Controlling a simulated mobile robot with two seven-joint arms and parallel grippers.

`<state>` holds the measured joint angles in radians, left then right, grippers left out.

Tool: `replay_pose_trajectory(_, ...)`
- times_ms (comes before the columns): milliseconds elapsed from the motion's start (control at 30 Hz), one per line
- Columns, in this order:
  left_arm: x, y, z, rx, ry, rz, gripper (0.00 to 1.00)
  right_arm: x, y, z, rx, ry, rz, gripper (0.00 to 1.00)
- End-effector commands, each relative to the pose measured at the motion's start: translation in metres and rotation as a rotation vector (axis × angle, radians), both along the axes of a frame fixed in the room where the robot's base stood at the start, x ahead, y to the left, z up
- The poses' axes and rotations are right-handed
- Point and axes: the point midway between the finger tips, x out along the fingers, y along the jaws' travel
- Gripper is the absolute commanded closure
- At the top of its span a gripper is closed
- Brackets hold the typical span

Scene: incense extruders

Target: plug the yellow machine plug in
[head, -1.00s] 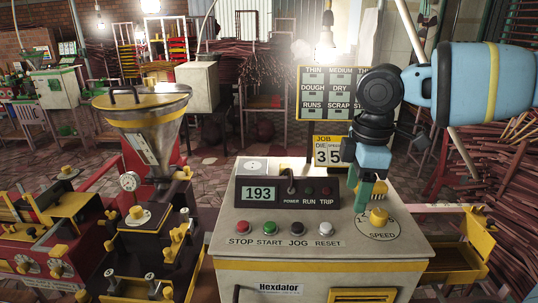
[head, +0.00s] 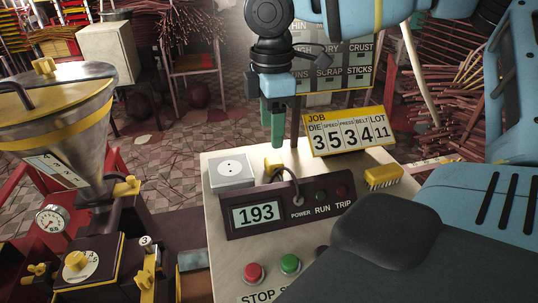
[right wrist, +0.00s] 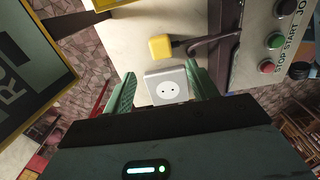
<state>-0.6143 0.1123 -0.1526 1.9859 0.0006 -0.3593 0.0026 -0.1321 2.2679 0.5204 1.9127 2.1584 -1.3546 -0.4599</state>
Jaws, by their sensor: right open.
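The yellow machine plug (head: 273,163) lies on the pale machine top, with its dark cable arching into the black display panel (head: 318,208). The white socket box (head: 232,170) sits just left of the plug, its two holes uncovered. My right gripper (head: 271,134) has green fingers pointing down above and behind the plug, not touching it. In the right wrist view the gripper (right wrist: 160,72) is open and empty. The socket (right wrist: 167,86) shows between its fingers, and the plug (right wrist: 160,48) lies beyond their tips. My left gripper is out of view.
A yellow job sign (head: 348,130) stands behind the panel. A yellow brush (head: 383,177) lies right of it. A metal hopper (head: 65,125) stands at the left. Red (head: 253,272) and green (head: 290,263) buttons sit in front of the panel.

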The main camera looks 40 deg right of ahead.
Motion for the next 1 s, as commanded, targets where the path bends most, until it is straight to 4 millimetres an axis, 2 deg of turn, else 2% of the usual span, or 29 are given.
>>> replay_pose_trajectory(167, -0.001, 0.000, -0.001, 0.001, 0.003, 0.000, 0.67, 0.000, 0.000, -0.002, 0.000, 0.001, 0.000, 0.42)
replay_pose_trajectory(433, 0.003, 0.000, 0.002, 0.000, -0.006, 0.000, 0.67, -0.001, 0.000, -0.025, 0.000, 0.002, 0.000, 0.42)
replay_pose_trajectory(767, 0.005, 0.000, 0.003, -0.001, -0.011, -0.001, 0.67, -0.001, 0.000, -0.029, 0.000, 0.000, -0.001, 0.42)
replay_pose_trajectory(1000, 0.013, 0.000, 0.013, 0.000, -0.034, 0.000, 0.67, -0.005, 0.001, -0.058, -0.001, 0.000, 0.001, 0.42)
